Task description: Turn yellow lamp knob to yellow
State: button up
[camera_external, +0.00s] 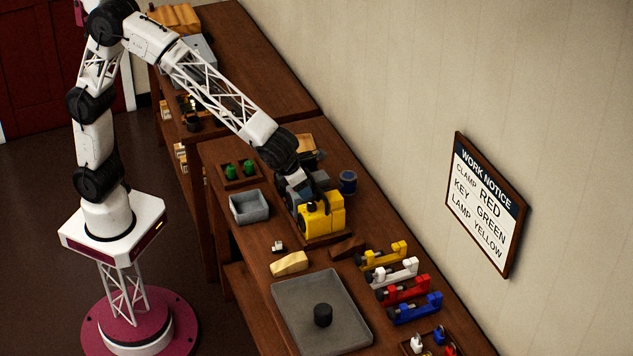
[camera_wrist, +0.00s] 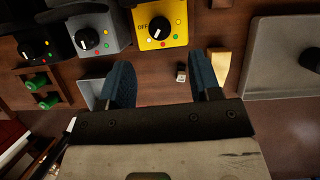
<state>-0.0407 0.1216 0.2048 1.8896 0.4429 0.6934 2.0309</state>
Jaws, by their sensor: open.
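The yellow lamp box (camera_external: 327,215) stands on the bench below the end of my arm. In the wrist view, the yellow box (camera_wrist: 177,11) shows a black round knob (camera_wrist: 160,26) with a pale pointer mark. An OFF label and several coloured dots surround the knob. The pointer's exact setting is too small to read surely. My gripper (camera_wrist: 163,76) is open and empty, its two blue fingers apart. The knob lies beyond the fingertips in the picture, between their lines, and no contact shows. In the external view, the wrist partly hides the fingers and panel.
Grey (camera_wrist: 95,33) and black (camera_wrist: 60,38) boxes with similar knobs stand left of the yellow one. A small white block (camera_wrist: 181,73) lies nearby. A work notice (camera_external: 484,204) reads lamp yellow. Coloured clamps (camera_external: 404,292) and a grey tray (camera_external: 290,296) occupy the bench's front.

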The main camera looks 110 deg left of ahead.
aim_at(311, 204)
jog(key=shift+f, duration=0.1)
jog(key=shift+x, duration=3.8)
jog(key=shift+c, duration=0.5)
jog(key=c, duration=0.8)
jog(key=shift+c, duration=0.2)
